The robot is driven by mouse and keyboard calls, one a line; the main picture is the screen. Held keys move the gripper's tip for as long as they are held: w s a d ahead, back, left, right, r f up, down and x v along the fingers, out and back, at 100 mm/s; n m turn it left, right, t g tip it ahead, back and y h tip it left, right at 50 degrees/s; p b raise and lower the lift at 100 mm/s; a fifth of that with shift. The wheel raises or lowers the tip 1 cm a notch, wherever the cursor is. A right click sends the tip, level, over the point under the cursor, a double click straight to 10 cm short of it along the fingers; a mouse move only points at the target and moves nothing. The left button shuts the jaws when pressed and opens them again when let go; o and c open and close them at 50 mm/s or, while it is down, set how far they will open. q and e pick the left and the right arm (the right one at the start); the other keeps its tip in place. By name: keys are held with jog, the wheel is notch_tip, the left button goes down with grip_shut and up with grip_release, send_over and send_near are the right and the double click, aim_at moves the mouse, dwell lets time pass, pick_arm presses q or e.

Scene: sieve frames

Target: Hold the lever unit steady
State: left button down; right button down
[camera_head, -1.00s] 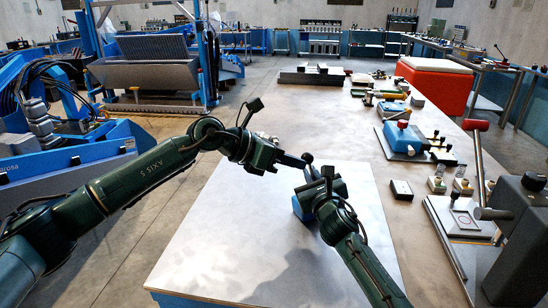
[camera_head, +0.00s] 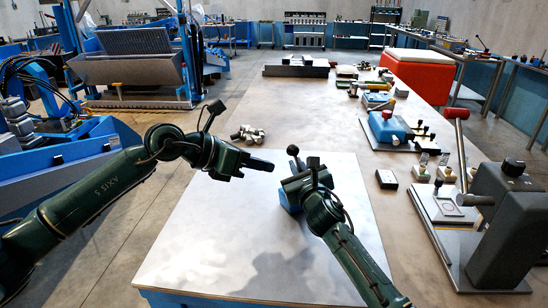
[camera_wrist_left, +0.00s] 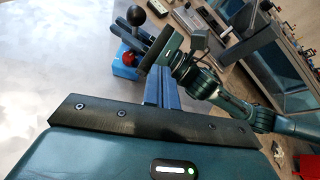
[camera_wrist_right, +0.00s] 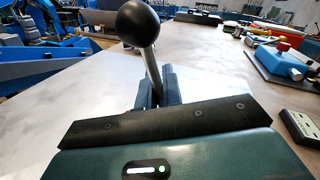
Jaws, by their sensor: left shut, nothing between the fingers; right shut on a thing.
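The lever unit (camera_head: 290,199) is a small blue box standing on the pale bench mat. It has a red button and an upright lever with a black ball knob (camera_head: 293,150). In the left wrist view the blue box (camera_wrist_left: 124,72) and its ball show beyond the left fingers.
A black box (camera_head: 387,179) lies right of the mat. A grey press with a red-knobbed handle (camera_head: 457,114) stands at the right. A blue unit (camera_head: 385,126) sits farther back. A small pale item (camera_head: 248,134) lies behind my left gripper. The front mat (camera_head: 250,250) is clear.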

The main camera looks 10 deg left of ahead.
pick_arm(q)
jog(key=s+a+f+n+t+y, duration=0.1)
jog(key=s+a+n+t+y, duration=0.1)
jog(key=s+n+t, duration=0.3)
jog(key=shift+s+a+n, duration=0.2)
jog(key=shift+a+n, duration=0.3)
jog(key=shift+n, duration=0.4)
send_near(295, 158)
notch_tip(295, 158, down, 2)
jog(key=w+d, duration=0.2)
jog(key=d, duration=0.1)
jog(key=shift+w+r, duration=0.15)
jog(key=shift+w, duration=0.65)
